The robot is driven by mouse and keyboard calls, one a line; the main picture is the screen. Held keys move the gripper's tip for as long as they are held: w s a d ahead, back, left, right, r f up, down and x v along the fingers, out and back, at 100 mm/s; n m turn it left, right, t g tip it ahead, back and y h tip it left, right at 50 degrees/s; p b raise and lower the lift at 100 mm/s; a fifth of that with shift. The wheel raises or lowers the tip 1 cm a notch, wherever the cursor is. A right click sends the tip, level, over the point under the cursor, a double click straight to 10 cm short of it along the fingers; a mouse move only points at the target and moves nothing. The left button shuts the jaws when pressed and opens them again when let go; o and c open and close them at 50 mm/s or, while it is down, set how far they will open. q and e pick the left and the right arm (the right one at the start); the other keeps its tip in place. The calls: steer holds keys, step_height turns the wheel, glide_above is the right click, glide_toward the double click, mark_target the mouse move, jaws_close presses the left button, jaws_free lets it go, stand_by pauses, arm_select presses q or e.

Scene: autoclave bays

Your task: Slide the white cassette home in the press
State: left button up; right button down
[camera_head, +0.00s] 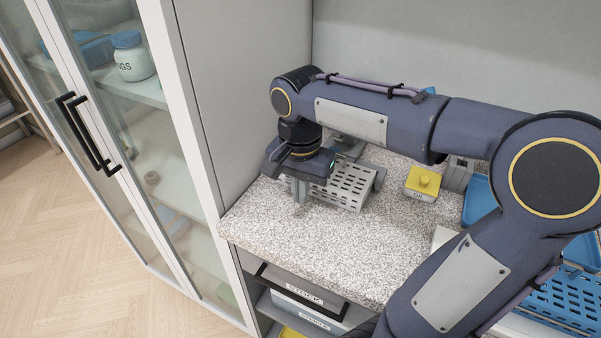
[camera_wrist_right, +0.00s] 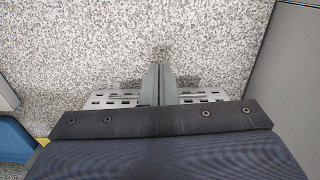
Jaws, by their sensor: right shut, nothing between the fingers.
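The white cassette (camera_head: 350,186) is a perforated, slotted box on the speckled counter, partly hidden behind my right gripper. Grey metal parts that look like the press (camera_head: 378,178) stand at its right end and behind it, mostly covered by my arm. I cannot tell how far in the cassette sits. My right gripper (camera_head: 299,205) points down at the cassette's left end, with its fingers together and empty. In the right wrist view the shut fingers (camera_wrist_right: 161,72) show in front of the cassette (camera_wrist_right: 112,98), which shows on both sides of them. My left gripper is not in view.
A yellow lidded block (camera_head: 421,184) stands right of the press, near blue trays (camera_head: 560,300). A tall glass-door cabinet (camera_head: 130,150) bounds the left side. The speckled counter (camera_head: 290,240) is clear toward the front. Labelled drawers (camera_head: 305,295) are below it.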

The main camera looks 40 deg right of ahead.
steer(key=shift+w+d+f+p, duration=0.1)
steer(key=shift+w+d+f, duration=0.1)
steer(key=shift+w+d, duration=0.25)
steer(key=shift+w+d+f+p, duration=0.1)
steer(key=shift+w+d+f, duration=0.15)
steer(key=shift+d, duration=0.45)
steer(key=shift+w+d+f+p, duration=0.15)
steer(key=shift+w+d, duration=0.2)
steer(key=shift+d, duration=0.2)
steer(key=shift+w+d+r, duration=0.1)
steer(key=shift+d, duration=0.1)
steer(key=shift+w+d+p, duration=0.45)
steer(key=shift+d+p, duration=0.1)
steer(key=shift+d, duration=0.2)
